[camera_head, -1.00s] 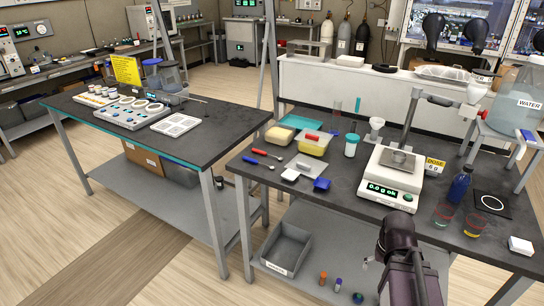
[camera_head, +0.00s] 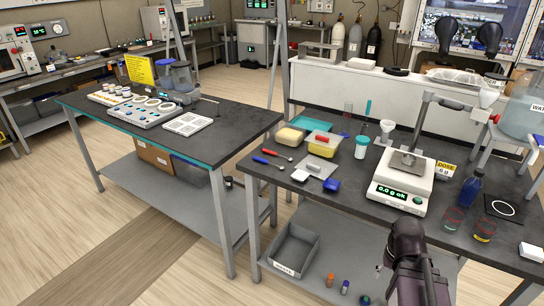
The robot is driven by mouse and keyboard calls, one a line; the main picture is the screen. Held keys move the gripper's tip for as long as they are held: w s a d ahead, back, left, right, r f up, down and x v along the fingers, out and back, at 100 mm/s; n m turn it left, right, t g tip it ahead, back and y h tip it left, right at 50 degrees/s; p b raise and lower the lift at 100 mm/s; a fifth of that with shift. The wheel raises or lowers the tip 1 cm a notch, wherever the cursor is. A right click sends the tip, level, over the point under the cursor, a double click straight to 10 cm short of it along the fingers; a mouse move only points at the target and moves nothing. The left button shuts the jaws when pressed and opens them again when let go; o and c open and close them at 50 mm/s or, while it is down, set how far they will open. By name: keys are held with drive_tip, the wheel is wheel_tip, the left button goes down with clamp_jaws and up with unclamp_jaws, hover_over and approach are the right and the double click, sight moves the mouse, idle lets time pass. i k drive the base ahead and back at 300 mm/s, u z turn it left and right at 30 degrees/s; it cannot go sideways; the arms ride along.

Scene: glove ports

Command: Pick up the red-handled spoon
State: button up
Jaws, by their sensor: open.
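The red-handled spoon (camera_head: 271,153) lies on the dark top of the right workbench (camera_head: 340,214), near its left end. Its handle points left and its metal bowl end points right. A blue-handled spoon (camera_head: 262,160) lies just in front of it. My dark arm (camera_head: 410,262) rises from the bottom edge at the right, in front of the bench and well away from the spoon. I cannot make out my gripper's fingers. Nothing covers the red-handled spoon.
Right of the spoon are a yellow tub with a red item on its lid (camera_head: 322,145), a grey-white container (camera_head: 316,169) and a blue item (camera_head: 332,185). A scale (camera_head: 403,184) stands farther right. A grey bin (camera_head: 294,247) is below. The left bench (camera_head: 225,143) stands beside.

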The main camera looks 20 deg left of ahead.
sight(264, 151)
drive_tip(key=k, duration=1.25)
drive_tip(key=u, duration=0.35)
drive_tip(key=i, duration=0.8)
drive_tip(key=u, duration=0.4)
drive_tip(key=i, duration=1.25)
drive_tip(key=z, duration=0.05)
